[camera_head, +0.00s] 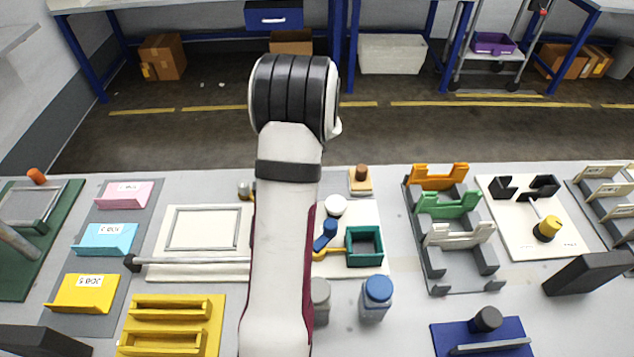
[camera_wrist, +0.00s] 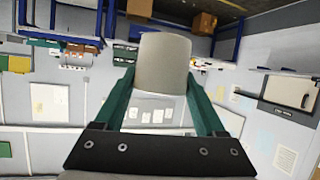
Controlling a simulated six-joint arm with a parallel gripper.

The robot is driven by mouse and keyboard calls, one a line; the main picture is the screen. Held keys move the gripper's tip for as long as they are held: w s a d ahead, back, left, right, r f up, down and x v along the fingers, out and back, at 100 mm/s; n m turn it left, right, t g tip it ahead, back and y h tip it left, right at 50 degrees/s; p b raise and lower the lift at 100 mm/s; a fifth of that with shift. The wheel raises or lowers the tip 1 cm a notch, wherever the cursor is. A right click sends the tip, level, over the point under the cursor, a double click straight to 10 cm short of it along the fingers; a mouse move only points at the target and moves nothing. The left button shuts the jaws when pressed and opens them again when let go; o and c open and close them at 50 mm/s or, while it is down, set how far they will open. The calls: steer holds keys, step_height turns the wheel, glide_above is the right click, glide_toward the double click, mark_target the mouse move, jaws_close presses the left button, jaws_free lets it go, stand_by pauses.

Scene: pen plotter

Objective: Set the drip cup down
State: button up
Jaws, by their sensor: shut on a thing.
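The drip cup (camera_wrist: 163,58), a plain pale grey cylinder, sits between the two green fingers of my gripper (camera_wrist: 162,80) in the wrist view. The fingers are shut on its sides, one on each side. Room walls and furniture fill the background there, and no surface shows directly under the cup. In the head view my arm stands in the middle of the bench and hides the gripper and cup. A white plotter board (camera_head: 210,274) lies on the bench, partly behind my arm, with a dark green square holder (camera_head: 350,246) on its right part.
A grey-lidded jar (camera_head: 321,292) and a blue-lidded jar (camera_head: 376,290) stand close right of my arm. A yellow tray (camera_head: 215,312) lies to the left. A grey rack with coloured brackets (camera_head: 447,270) and a blue plate (camera_head: 515,335) are farther right. Bare bench (camera_head: 405,325) shows between them.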

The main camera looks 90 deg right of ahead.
steer(key=shift+s+a+r+n+t, duration=0.15)
steer(key=shift+s+n+t, duration=0.35)
steer(key=shift+s, duration=0.05)
steer(key=s+a+n+t, duration=0.1)
steer(key=s+a+f+n+t+y, duration=0.1)
steer(key=t, duration=0.1)
steer(key=shift+s+a+n+y, duration=0.3)
steer(key=shift+s+a+n, duration=0.1)
steer(key=s+a+f+n+t+y, duration=0.1)
steer(key=s+a+f+n+t, duration=0.1)
steer(key=a, duration=0.3)
steer(key=s+a+f+n+t+y, duration=0.1)
steer(key=s+a+f+n+y, duration=0.1)
steer(key=s+a+f, duration=0.2)
steer(key=shift+s+a+t, duration=0.3)
steer(key=shift+a+t, duration=0.1)
steer(key=shift+a, duration=0.55)
steer(key=shift+y, duration=0.3)
steer(key=x, duration=0.4)
steer(key=f+x, duration=0.1)
steer(key=x, duration=0.3)
steer(key=a+f+x, duration=0.1)
steer(key=x, duration=0.4)
steer(key=shift+s+r, duration=0.1)
steer(key=shift+s, duration=0.1)
step_height(320, 180, down, 3)
steer(key=shift+w+f, duration=0.1)
steer(key=shift+d+f, duration=0.1)
steer(key=shift+f, duration=0.3)
